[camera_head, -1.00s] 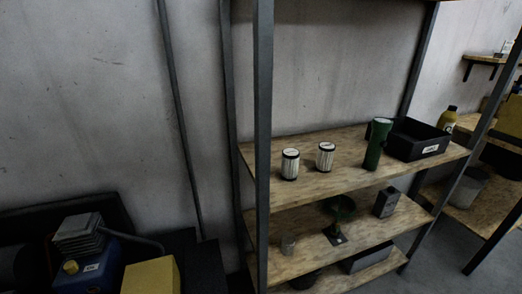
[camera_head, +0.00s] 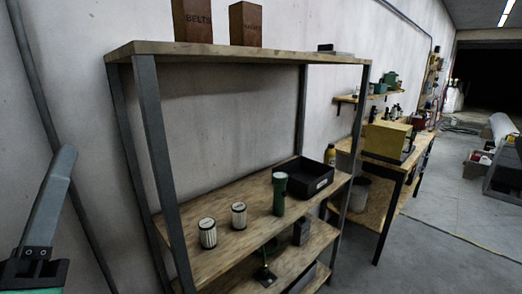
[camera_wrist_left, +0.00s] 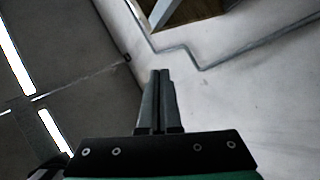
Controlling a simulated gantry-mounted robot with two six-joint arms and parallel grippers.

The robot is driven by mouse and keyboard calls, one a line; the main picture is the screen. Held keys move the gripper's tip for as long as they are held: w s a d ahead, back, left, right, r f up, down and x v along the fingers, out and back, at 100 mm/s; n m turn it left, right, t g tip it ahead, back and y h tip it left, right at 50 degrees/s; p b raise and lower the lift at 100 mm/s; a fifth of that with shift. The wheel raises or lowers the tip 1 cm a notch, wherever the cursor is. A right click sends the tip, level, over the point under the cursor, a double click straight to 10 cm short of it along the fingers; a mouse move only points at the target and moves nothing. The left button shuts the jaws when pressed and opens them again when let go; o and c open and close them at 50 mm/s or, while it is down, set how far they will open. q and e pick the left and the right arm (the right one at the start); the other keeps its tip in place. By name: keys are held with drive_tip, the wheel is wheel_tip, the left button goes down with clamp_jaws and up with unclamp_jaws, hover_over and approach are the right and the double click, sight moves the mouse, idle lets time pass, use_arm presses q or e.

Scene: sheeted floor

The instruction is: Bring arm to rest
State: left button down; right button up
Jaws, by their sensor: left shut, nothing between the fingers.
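My left gripper (camera_head: 62,165) is at the left edge of the head view, raised in front of the wall and left of the shelf rack. Its fingers point up and are closed together. In the left wrist view the same gripper (camera_wrist_left: 160,75) shows its two fingers side by side with nothing held between them. My right gripper is not in view.
A metal-framed wooden shelf rack (camera_head: 230,52) stands to the right of the left gripper. It holds two white-and-black canisters, a green cylinder (camera_head: 279,193) and a black bin (camera_head: 304,178). A workbench (camera_head: 380,172) stands farther right. Open floor (camera_head: 430,235) lies at the lower right.

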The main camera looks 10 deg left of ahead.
use_arm(q)
drive_tip(key=s+d+r+m+t+h, duration=0.35)
drive_tip(key=d+m+h, duration=0.25)
drive_tip(key=m+h, duration=0.35)
wheel_tip(320, 180, up, 39)
drive_tip(key=m+p, duration=0.2)
drive_tip(key=p, duration=3.6)
wheel_tip(320, 180, down, 61)
drive_tip(key=b, duration=6.1)
drive_tip(key=shift+g, duration=0.45)
drive_tip(key=shift+a, duration=0.1)
